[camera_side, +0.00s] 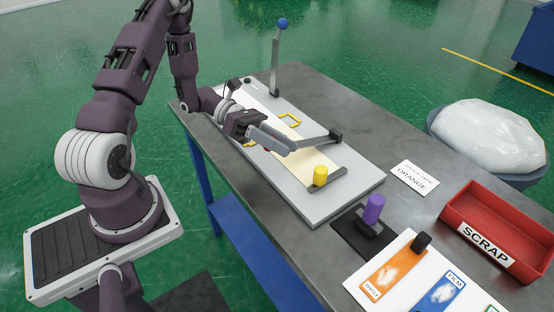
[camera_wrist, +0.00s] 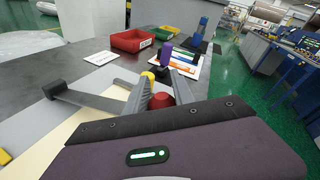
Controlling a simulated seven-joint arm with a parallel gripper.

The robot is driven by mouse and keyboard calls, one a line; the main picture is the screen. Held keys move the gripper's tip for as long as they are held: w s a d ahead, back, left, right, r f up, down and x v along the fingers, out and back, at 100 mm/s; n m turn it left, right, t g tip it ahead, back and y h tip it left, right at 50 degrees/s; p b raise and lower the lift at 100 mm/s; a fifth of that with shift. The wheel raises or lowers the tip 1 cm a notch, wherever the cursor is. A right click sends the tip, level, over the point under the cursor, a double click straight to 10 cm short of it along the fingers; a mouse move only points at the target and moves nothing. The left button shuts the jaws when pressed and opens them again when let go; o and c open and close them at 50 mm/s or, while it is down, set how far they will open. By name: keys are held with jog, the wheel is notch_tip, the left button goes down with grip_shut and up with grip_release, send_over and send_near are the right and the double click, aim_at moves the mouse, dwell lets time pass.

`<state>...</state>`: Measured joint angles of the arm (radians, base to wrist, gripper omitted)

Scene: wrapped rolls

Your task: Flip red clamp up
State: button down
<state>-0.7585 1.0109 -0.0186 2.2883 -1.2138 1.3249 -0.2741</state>
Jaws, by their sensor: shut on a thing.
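The red clamp's red knob (camera_wrist: 160,98) sits between my fingers in the wrist view. Its grey bar (camera_side: 314,140) lies low across the cream sheet in the side view, running to a dark block (camera_side: 335,135) at the board's far edge; the bar also shows in the wrist view (camera_wrist: 92,99). My gripper (camera_side: 285,146) is shut on the red clamp at the knob end. In the side view my fingers hide nearly all of the red knob. The fingers also show in the wrist view (camera_wrist: 163,88).
A clamp with a blue ball (camera_side: 282,23) stands upright at the back. A yellow-knobbed clamp (camera_side: 320,175) lies down near the front. A purple-knobbed piece (camera_side: 373,210), a tape card (camera_side: 414,178), a red scrap tray (camera_side: 478,211) and a label board (camera_side: 409,256) are beyond it.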

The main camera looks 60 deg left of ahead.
jog(key=w+r+n+g+y, duration=0.1)
jog(key=w+r+n+g, duration=0.25)
jog(key=w+r, duration=0.8)
jog(key=w, duration=1.3)
jog(key=shift+w+r+n+t, duration=0.15)
jog(key=shift+n+t, duration=0.3)
jog(key=shift+w, duration=0.1)
jog(key=c, duration=1.4)
grip_release()
jog(key=shift+a, duration=0.1)
jog(key=o, duration=0.3)
jog(key=shift+o, duration=0.2)
jog(key=shift+d, duration=0.2)
